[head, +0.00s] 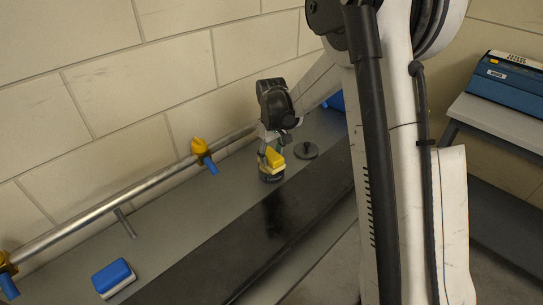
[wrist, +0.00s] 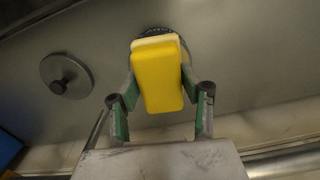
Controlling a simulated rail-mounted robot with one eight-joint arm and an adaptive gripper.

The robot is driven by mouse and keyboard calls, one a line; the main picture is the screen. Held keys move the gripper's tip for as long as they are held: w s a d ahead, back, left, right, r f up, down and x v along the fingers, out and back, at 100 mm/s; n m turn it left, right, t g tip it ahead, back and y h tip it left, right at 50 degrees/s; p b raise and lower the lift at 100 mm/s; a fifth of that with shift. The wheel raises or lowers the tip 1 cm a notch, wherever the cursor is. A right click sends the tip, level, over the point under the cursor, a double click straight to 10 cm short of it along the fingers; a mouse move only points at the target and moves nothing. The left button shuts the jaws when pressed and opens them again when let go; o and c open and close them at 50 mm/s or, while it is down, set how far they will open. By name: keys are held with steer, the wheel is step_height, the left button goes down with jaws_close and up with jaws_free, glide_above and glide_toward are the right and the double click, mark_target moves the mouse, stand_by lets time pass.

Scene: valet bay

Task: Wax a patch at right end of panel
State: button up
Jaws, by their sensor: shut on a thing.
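My gripper (head: 270,150) is shut on a yellow applicator block (head: 274,157), which also shows between the green-sided fingers in the wrist view (wrist: 158,75). The block has a paler layer on one side. Just below it in the head view is a dark round tin (head: 271,175); its rim shows behind the block in the wrist view (wrist: 152,31). I cannot tell whether block and tin touch. A grey disc lid with a knob (head: 306,150) lies right of the tin. The long glossy black panel (head: 255,235) lies in front; my arm covers part of its right side.
A metal rail (head: 95,214) with yellow-and-blue clamps (head: 202,152) runs along the wall behind. A blue-and-white block (head: 113,278) lies on the grey bench at left. A blue case (head: 508,80) stands on a side table at right. The bench between block and tin is mostly clear.

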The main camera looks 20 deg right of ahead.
mark_target(272, 154)
steer(key=shift+r+p, duration=1.3)
steer(key=shift+r, duration=2.2)
steer(key=shift+f, duration=0.1)
